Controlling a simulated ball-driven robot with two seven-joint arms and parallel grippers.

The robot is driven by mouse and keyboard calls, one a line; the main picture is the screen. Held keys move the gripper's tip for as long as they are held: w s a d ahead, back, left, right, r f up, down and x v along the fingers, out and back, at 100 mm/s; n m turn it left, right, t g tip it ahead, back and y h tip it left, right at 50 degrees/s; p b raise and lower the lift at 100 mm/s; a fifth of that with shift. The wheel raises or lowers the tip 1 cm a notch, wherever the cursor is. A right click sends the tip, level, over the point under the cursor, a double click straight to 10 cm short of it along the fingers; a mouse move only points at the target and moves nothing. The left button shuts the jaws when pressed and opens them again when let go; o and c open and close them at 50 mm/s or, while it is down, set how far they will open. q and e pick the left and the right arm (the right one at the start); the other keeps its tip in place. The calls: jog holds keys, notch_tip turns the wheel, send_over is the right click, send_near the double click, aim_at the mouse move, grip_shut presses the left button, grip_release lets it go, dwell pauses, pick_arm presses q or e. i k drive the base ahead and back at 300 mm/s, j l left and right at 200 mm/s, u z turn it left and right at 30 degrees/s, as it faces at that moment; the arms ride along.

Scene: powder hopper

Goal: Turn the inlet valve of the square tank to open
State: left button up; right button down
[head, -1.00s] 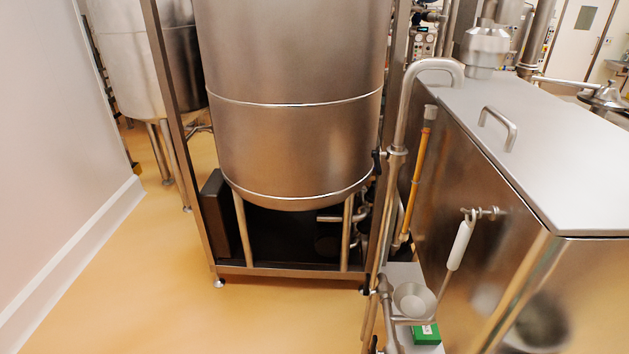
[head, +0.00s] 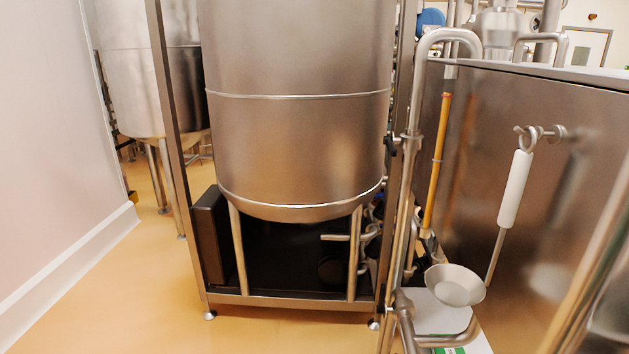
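The square tank (head: 560,185) is the large steel box at the right, seen from its side, with its top edge near the upper right. A bent steel pipe (head: 408,180) runs vertically at the tank's left and curves over toward its top. A small black valve handle (head: 391,146) sits on this pipe at mid-height. I cannot tell whether it is the inlet valve or whether it is open. Neither of my grippers is in view.
A ladle (head: 456,285) with a white handle hangs from a hook on the square tank. An orange-handled tool (head: 436,160) hangs beside it. A round tank (head: 295,130) stands in a steel frame (head: 290,301). Yellow floor (head: 120,290) is clear at the left, beside the wall.

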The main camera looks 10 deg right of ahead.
aim_at(387, 142)
jog(key=i+u, duration=0.1)
jog(key=u, duration=0.8)
jog(key=i+l+u, duration=0.1)
jog(key=u, duration=0.4)
jog(key=l+u, duration=0.15)
jog(key=u, duration=0.3)
jog(key=i+l+u, duration=0.1)
jog(key=u, duration=0.35)
jog(key=i+l+u, duration=0.1)
jog(key=l+u, duration=1.05)
jog(key=l+z, duration=0.2)
jog(key=l, duration=0.3)
jog(key=z, duration=0.5)
jog(key=i+l+z, duration=0.1)
jog(key=z, duration=0.85)
